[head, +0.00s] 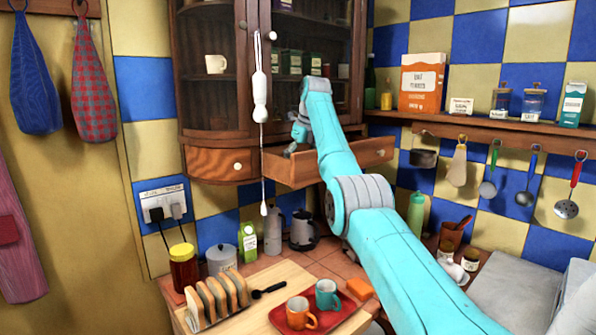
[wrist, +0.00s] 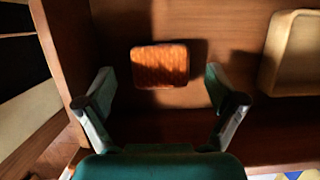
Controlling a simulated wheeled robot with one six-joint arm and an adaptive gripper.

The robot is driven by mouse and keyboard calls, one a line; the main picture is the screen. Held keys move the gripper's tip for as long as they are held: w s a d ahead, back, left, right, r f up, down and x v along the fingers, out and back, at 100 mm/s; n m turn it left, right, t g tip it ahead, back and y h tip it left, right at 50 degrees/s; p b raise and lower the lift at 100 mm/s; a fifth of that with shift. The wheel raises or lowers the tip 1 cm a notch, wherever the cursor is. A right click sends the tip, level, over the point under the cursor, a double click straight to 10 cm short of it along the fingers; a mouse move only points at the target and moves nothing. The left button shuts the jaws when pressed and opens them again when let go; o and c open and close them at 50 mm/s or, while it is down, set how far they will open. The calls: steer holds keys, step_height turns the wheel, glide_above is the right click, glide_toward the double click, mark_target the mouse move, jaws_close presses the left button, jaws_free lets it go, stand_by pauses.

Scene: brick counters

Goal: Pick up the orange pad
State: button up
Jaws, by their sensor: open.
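The orange pad (wrist: 160,66) lies on the wooden floor of an open drawer in the wrist view. It is a small, rounded rectangle with a textured top, partly in shadow. My gripper (wrist: 158,80) is open, with one finger to the left of the pad and one to the right, and nothing between them is held. I cannot tell how far above the pad the fingertips are. In the head view my gripper (head: 292,150) reaches into the open drawer (head: 290,172) under the glass cabinet, and the pad there is hidden.
A pale tray-like item (wrist: 291,55) lies at the right in the drawer. The drawer's left wall (wrist: 58,45) is near my left finger. A pull cord (head: 260,95) hangs before the cabinet. An orange block (head: 360,288) lies by the red tray (head: 340,314) on the counter.

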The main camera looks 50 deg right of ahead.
steer(key=shift+w+d+f, duration=0.1)
steer(key=shift+w+f, duration=0.1)
steer(key=shift+f, duration=0.5)
steer(key=shift+c, duration=0.3)
steer(key=c, duration=1)
